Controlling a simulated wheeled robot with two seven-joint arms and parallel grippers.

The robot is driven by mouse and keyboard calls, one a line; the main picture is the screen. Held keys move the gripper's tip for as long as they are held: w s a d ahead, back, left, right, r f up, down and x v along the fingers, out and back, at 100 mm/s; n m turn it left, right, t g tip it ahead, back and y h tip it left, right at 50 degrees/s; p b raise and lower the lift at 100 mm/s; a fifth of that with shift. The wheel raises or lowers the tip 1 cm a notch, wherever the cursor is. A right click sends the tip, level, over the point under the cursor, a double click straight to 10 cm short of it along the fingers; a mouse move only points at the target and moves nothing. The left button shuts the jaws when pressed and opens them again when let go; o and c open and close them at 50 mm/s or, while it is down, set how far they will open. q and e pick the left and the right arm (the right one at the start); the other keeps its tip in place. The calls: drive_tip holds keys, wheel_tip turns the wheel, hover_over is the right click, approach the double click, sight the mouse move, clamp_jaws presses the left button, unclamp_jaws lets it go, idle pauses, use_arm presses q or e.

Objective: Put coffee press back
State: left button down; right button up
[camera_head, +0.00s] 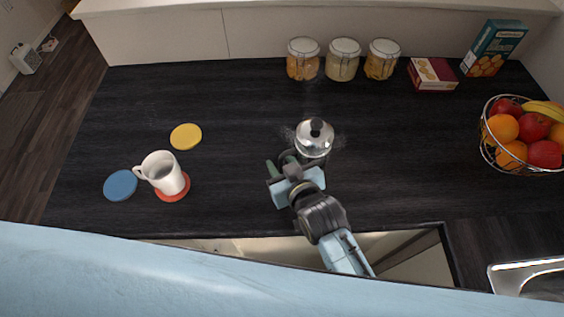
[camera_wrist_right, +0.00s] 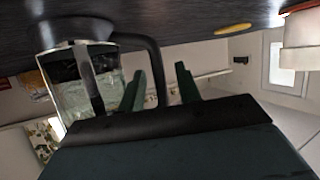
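The coffee press (camera_head: 314,141), with a shiny metal lid and dark knob, stands upright on the dark counter in the middle of the head view. In the right wrist view the picture is tilted over, and the press (camera_wrist_right: 80,75) shows its glass body and metal bands at the left. Its dark handle (camera_wrist_right: 156,62) runs between the two green fingers. My right gripper (camera_head: 280,163) is just in front of the press; in the wrist view the fingers (camera_wrist_right: 160,85) are apart, with a gap beside the handle. My left gripper is not in view.
Jars (camera_head: 342,62), a red box (camera_head: 433,75) and a blue box (camera_head: 493,48) line the back. A fruit basket (camera_head: 484,140) stands right. The counter's left-back area is clear.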

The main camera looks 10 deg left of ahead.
drive_tip(key=shift+r, duration=0.2)
drive_tip(key=v, duration=1.2)
drive_tip(key=shift+p, duration=0.35)
drive_tip(key=shift+f, duration=0.2)
